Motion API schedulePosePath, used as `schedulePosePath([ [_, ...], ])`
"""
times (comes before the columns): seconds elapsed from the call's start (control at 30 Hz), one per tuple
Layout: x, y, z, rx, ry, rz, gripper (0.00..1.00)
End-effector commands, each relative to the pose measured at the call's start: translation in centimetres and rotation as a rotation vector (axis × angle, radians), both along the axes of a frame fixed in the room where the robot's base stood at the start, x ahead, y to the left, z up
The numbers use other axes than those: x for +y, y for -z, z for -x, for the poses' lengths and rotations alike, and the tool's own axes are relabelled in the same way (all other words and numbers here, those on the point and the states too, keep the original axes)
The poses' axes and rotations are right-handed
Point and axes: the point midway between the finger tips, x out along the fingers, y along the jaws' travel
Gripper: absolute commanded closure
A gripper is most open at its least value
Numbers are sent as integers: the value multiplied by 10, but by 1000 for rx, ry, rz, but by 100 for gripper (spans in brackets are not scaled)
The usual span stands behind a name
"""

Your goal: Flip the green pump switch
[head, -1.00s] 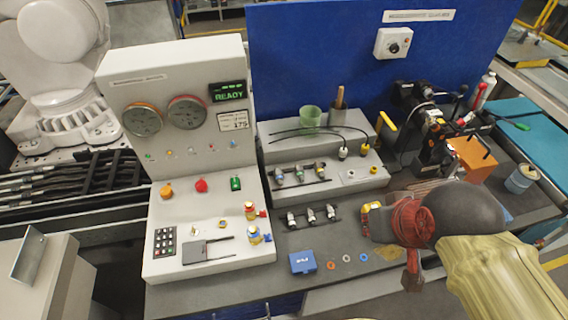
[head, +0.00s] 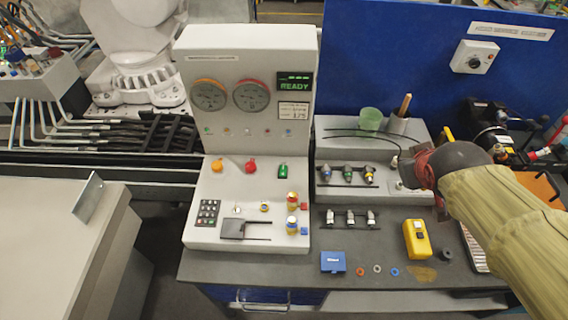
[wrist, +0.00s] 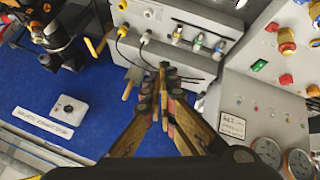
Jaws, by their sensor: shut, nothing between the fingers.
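The green pump switch (head: 282,171) is a small green piece on the sloped face of the white control panel (head: 215,135), right of a red knob (head: 250,165). It also shows in the wrist view as a small green piece (wrist: 259,65) at the right. My gripper (wrist: 163,66) is shut and empty in the wrist view, its fingertips together in front of the stepped connector block. In the head view my gripper (head: 422,170) is over the right part of that block, well right of the switch and apart from it. Its fingertips are not clear there.
An orange knob (head: 217,165), a keypad (head: 208,212) and yellow-and-red fittings (head: 292,200) are near the switch on the panel. The stepped connector block (head: 340,135) stands between panel and gripper, with a green cup (head: 370,119) on top. A yellow device (head: 417,238) lies on the bench.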

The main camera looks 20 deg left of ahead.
Motion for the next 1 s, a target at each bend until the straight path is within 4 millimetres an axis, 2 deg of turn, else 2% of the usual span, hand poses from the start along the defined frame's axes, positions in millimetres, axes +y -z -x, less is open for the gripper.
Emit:
schedulePosePath([
  [0.03,20,5,-27,-19,-88,41,100],
  [0.1,49,14,-59,-63,-210,92,100],
  [0.17,78,23,-83,-100,-318,128,100],
  [0.2,99,31,-96,-124,-390,148,100],
  [0.3,152,54,-120,-180,-572,186,100],
  [0.43,223,89,-130,-246,-797,207,100],
  [0.5,255,107,-128,-278,-901,207,100],
  [0.6,291,128,-120,-312,-1019,200,100],
  [0.7,315,143,-112,-335,-1098,191,100],
  [0.8,327,150,-107,-350,-1141,184,100],
  [1.0,331,153,-104,-355,-1156,181,100],
])
